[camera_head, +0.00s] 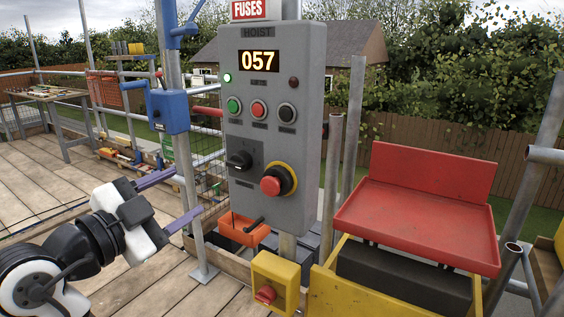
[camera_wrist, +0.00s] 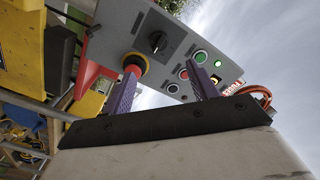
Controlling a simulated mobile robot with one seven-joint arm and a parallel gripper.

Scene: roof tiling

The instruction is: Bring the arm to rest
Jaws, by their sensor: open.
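My gripper (camera_head: 189,189) is at the left of the grey hoist control box (camera_head: 231,145) in the head view. Its two purple fingers are spread apart with nothing between them, pointing right toward the box. In the wrist view, my gripper (camera_wrist: 160,71) shows the same two fingers, with the box's panel (camera_wrist: 178,50) beyond them. The fingers look clear of the panel, though the exact gap is hard to judge. The box's display (camera_head: 259,61) reads 057, and a green lamp (camera_head: 227,78) is lit at its left.
A red emergency button (camera_head: 271,185), a black rotary knob (camera_head: 240,160) and push buttons stand out from the box. A blue winch unit (camera_head: 168,111) and a metal pole are close to my gripper. A red tray (camera_head: 415,220) stands at right. Plank decking (camera_head: 35,185) lies open at left.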

